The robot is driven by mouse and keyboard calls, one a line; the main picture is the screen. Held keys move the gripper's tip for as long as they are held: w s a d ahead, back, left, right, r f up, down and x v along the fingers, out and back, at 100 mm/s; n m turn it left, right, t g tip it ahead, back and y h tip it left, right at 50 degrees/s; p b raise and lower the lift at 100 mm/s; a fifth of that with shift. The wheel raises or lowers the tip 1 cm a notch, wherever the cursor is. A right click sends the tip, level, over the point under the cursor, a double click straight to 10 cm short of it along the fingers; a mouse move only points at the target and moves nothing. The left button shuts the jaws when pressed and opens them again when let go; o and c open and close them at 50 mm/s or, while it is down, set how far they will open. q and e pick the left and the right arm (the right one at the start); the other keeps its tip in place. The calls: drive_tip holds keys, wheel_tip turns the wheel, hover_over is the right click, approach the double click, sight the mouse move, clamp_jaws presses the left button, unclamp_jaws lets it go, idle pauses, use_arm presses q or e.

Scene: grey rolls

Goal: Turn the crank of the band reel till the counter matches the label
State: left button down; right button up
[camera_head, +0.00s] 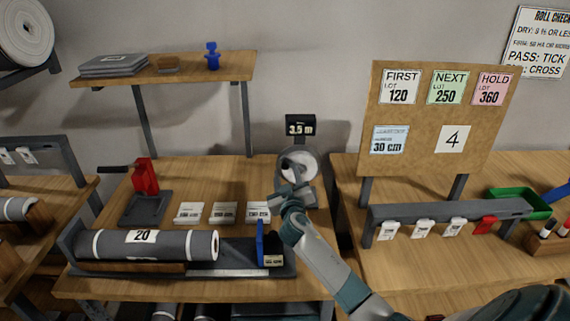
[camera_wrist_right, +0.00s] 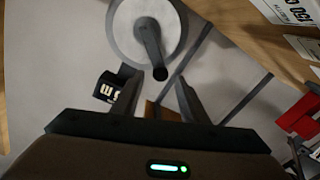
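The band reel (camera_head: 310,163) is a pale disc with a dark rim at the back of the middle bench. Its black counter (camera_head: 300,128) reads 3.5 m; part of the counter also shows in the right wrist view (camera_wrist_right: 106,88). The dark crank (camera_wrist_right: 149,42) hangs down across the disc, with its knob (camera_wrist_right: 160,74) at the lower end. My right gripper (camera_wrist_right: 157,84) is open, its fingertips on either side of the knob with gaps visible. In the head view the right gripper (camera_head: 292,188) hides part of the reel. My left gripper is out of view.
A grey roll marked 20 (camera_head: 140,243) lies in a cradle at the front. A corkboard (camera_head: 430,172) carries FIRST, NEXT, HOLD and 30 cm cards. A tag rail (camera_head: 450,209) is at right.

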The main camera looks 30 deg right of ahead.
sight(285, 167)
drive_tip(key=shift+p+x, duration=0.35)
drive_tip(key=shift+x, duration=2.05)
drive_tip(key=shift+c, duration=0.6)
clamp_jaws()
